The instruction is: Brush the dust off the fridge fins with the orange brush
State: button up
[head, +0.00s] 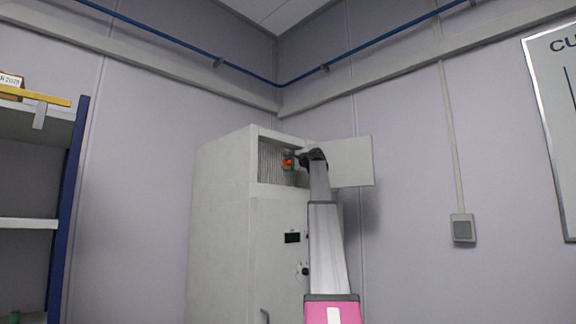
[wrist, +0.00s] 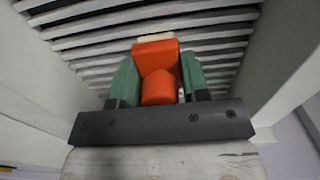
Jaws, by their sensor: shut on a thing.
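My gripper (wrist: 158,90) is shut on the orange brush (wrist: 156,55), with a green finger on each side of it. The brush's far end is against or close in front of the fridge fins (wrist: 95,35); I cannot tell if it touches. Pale bristles show a little beyond the orange body. In the head view the orange brush (head: 288,162) is inside the open upper compartment of the tall grey fridge (head: 222,225), in front of the fins (head: 270,160). My arm partly hides the compartment's right side. Dust on the fins is too small to tell.
The compartment's open door (head: 350,162) stands out to the right, behind my arm. Compartment walls (wrist: 45,75) are close on both sides of my gripper. A shelf rack (head: 65,210) stands at far left, and a wall board (head: 555,120) hangs at right.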

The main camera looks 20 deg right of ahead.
jog(key=shift+s, duration=0.15)
jog(key=shift+v, duration=2.9)
jog(key=shift+v, duration=1.45)
